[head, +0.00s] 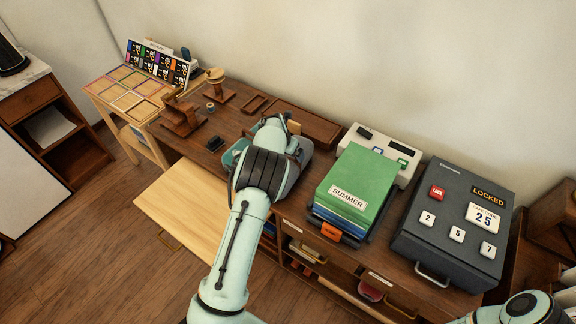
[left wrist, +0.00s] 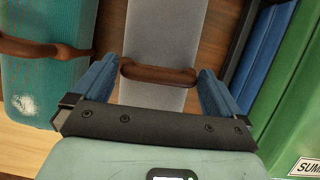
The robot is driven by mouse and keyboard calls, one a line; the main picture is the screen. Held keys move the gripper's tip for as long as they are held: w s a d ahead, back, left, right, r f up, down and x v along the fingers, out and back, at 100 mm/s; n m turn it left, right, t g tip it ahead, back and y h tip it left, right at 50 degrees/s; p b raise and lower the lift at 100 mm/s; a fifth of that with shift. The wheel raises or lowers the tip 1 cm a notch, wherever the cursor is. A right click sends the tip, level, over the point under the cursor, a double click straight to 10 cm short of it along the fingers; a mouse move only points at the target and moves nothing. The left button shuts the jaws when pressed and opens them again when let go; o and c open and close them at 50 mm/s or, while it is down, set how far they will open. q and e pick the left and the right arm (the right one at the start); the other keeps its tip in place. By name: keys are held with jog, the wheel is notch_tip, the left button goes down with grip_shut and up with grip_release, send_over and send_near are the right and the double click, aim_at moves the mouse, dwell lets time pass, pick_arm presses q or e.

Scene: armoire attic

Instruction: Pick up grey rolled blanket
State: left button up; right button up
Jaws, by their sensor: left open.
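The grey rolled blanket (left wrist: 165,35) lies below my left gripper in the left wrist view, with a brown handle (left wrist: 160,73) across it. My left gripper (left wrist: 157,80) is open, with one blue finger on each side of the handle; I cannot tell whether they touch it. In the head view, my left arm hides most of the blanket, and a grey part (head: 299,172) shows to its right. My right gripper is out of view; only part of my right arm shows at the lower right.
A teal roll (left wrist: 45,88) with a brown handle lies left of the blanket. A green and blue stack marked SUMMER (head: 360,175) stands to the right. Beyond it is a dark locked case (head: 455,220). A pale wooden panel (head: 195,215) sticks out at the desk's front.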

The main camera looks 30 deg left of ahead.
pick_arm(q)
jog(key=c, duration=1.8)
jog(key=shift+r, duration=0.15)
